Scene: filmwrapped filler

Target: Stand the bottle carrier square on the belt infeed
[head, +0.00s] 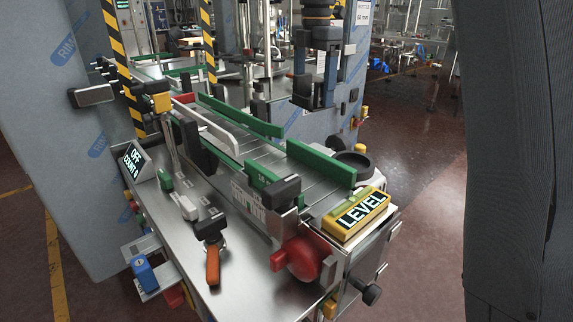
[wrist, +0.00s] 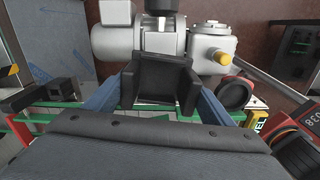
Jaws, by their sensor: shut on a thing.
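My gripper (head: 316,100) is over the far side of the belt infeed (head: 268,155) in the head view, pointing down. In the wrist view its two blue fingers (wrist: 158,103) are shut on the dark bottle carrier (wrist: 160,82), one at each side. The carrier looks like an open black box with raised walls and sits slightly turned in the picture. In the head view the carrier is hard to tell from the dark gripper parts. The slatted belt runs between green guide rails (head: 320,163).
A yellow LEVEL box (head: 358,210) and a red round knob (head: 303,258) sit at the belt's near end. A black ring (head: 352,165) is beside the right rail. Open floor lies right.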

